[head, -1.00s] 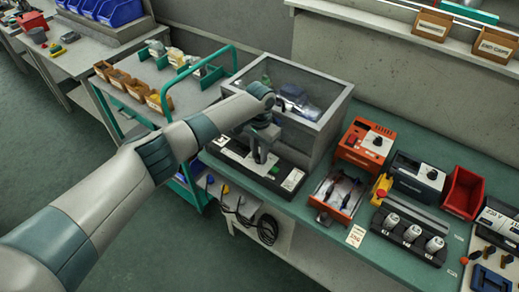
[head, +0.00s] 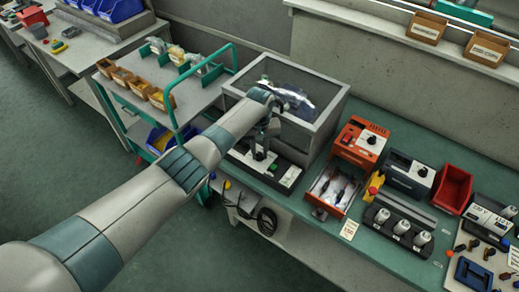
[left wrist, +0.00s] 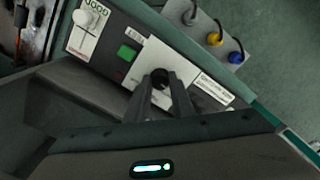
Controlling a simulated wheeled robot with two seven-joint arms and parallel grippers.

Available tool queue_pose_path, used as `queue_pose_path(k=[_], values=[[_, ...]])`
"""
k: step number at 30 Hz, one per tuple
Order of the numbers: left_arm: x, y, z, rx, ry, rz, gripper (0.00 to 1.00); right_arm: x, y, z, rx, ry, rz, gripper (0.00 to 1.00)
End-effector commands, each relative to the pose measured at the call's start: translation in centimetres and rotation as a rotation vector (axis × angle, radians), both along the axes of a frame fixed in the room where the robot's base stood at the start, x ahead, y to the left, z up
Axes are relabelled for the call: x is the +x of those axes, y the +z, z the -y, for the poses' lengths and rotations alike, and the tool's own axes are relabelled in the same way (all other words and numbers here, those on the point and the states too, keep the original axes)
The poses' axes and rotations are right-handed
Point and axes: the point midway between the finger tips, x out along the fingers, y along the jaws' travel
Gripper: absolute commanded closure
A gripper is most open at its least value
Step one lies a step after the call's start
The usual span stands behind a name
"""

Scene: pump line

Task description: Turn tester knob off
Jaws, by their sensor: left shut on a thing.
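The tester is a dark bench unit with a clear-windowed grey housing (head: 312,128) and a front panel (head: 290,176). In the left wrist view its panel shows a black round knob (left wrist: 161,78) on a white plate, with a green button (left wrist: 127,52) beside it. My left gripper (left wrist: 162,86) is shut on the knob, with a finger on either side. In the head view the left gripper (head: 261,152) is at the front panel, and my own arm and hand hide the knob there. The right gripper is not in view.
Right of the tester stand an orange unit (head: 361,143), a dark unit (head: 408,174) and a red bin (head: 454,188). A green-framed trolley (head: 231,62) stands left of the tester. Coloured knobs (left wrist: 214,39) sit on a grey box by the bench edge.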

Motion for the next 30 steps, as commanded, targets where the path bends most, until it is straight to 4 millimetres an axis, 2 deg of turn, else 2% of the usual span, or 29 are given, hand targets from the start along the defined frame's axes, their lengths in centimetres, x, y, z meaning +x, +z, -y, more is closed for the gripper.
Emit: queue_pose_path(k=[17,18,20,30], values=[[0.27,0.25,0.02,0.0,0.054,0.007,1.0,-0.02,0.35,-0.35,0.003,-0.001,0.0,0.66],[0.27,0.25,0.02,-0.001,0.054,0.007,0.77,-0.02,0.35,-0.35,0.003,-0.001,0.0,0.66],[0.28,0.26,0.03,-0.001,0.054,0.007,0.62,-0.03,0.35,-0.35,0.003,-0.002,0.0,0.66],[0.11,0.13,0.03,-0.001,0.053,0.003,0.6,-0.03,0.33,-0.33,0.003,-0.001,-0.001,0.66]])
